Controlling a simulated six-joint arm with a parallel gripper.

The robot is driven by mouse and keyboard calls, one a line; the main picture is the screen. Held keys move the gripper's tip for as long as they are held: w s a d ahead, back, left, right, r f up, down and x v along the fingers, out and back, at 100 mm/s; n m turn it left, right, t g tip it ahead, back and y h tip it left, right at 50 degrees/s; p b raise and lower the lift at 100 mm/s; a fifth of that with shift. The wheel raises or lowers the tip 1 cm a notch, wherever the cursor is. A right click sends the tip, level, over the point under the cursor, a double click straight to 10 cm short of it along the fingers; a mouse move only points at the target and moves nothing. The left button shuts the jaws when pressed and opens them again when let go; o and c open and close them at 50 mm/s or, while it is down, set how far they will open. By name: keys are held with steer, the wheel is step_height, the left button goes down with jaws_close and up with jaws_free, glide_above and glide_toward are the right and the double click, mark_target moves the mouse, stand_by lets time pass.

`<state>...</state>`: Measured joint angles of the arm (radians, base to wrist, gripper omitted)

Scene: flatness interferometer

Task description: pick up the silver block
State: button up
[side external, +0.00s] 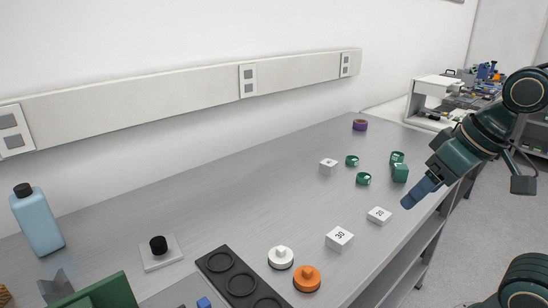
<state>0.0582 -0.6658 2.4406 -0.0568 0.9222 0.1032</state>
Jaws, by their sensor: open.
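Three pale whitish blocks with dark marks on top lie on the grey bench: one marked 30 (339,238), one marked 20 (379,215), and a smaller one (328,165) farther back. None is plainly silver, and I cannot tell which is the silver block. A grey notched piece (55,286) stands at the lower left, partly hidden by a green object. My gripper (412,200) is at the right, over the bench's front edge, with its blue fingers pointing down and left. It is right of and above the block marked 20, apart from it, open and empty.
Green rings (363,179) and a green block (400,173) lie behind my gripper. A purple roll (360,125) is farther back. White (281,258) and orange (307,278) knobbed discs, a black tray (240,283) and a blue bottle (38,221) are nearer the left. The middle bench is clear.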

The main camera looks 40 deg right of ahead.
steer(key=w+d+m+g, duration=0.2)
steer(key=w+d+m, duration=0.1)
steer(key=w+m, duration=0.25)
steer(key=m+g+y, duration=0.2)
steer(key=m+y, duration=0.1)
steer(key=m, duration=0.4)
glide_above(379, 216)
steer(key=a, duration=0.1)
step_height(379, 216, down, 4)
steer(key=d+f+m+g+y, duration=0.1)
steer(key=d+f+m, duration=0.3)
steer(key=d, duration=0.4)
steer(key=shift+w+f+y, duration=0.2)
steer(key=shift+f+y, duration=0.1)
steer(key=shift+f, duration=0.15)
steer(key=shift+f+m, duration=0.1)
steer(key=shift+m, duration=0.15)
steer(key=shift+x, duration=4.15)
steer(key=shift+f, duration=0.1)
